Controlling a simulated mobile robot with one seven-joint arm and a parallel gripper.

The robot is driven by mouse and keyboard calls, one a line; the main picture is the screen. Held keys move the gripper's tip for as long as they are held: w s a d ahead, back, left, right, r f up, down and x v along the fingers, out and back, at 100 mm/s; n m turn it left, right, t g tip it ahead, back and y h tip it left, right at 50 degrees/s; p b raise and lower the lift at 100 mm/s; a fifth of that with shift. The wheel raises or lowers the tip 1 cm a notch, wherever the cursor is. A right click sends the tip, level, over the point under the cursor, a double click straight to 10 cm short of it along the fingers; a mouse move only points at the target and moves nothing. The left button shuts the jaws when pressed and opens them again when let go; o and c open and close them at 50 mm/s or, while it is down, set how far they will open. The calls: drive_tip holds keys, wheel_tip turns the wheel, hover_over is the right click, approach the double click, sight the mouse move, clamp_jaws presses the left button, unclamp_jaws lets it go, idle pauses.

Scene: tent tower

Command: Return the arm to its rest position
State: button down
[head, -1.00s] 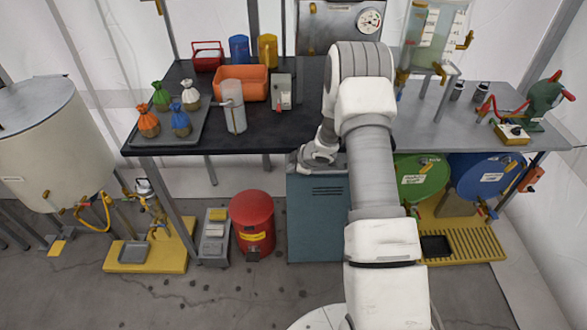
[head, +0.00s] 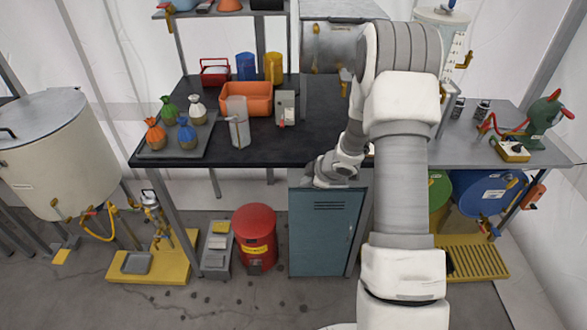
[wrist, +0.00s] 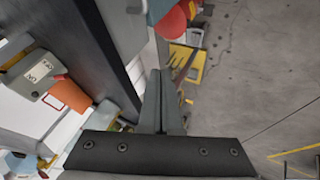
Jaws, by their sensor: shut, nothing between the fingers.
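My gripper (wrist: 160,105) shows in the wrist view with its two fingers together and nothing between them. The fingers point over the edge of the bench toward the floor side. In the head view my arm rises at the right of centre, bends over at the top and comes down to the wrist. The wrist hangs at the front edge of the black worktop (head: 292,138), just above the blue-grey cabinet (head: 322,235). The fingertips cannot be made out in the head view.
A red bin (head: 255,238) stands left of the cabinet. On the worktop are an orange crate (head: 246,99), a tray (head: 155,150) with several small coloured sacks, and a grey canister (head: 238,125). A blue drum (head: 483,190) lies at the right.

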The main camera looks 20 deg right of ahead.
drive_tip(key=s+d+r+m+t+h, duration=0.1)
drive_tip(key=s+r+m+h, duration=0.25)
drive_tip(key=r, duration=0.85)
drive_tip(key=s+d+r+m+h, duration=0.15)
drive_tip(key=s+r+m, duration=0.25)
drive_tip(key=r, duration=0.8)
drive_tip(key=s+a+r+m, duration=0.2)
drive_tip(key=s+a, duration=0.1)
drive_tip(key=s, duration=0.5)
drive_tip(key=s+a+r+m+g+y, duration=0.1)
drive_tip(key=s+a, duration=0.3)
drive_tip(key=s, duration=0.4)
drive_tip(key=s+a+r+m+g+y, duration=0.1)
drive_tip(key=s+a+r+m, duration=0.2)
drive_tip(key=s, duration=0.5)
drive_tip(key=shift+s+a+r, duration=0.2)
drive_tip(key=shift+a+r, duration=0.05)
drive_tip(key=shift+a, duration=0.3)
drive_tip(key=shift+d, duration=0.2)
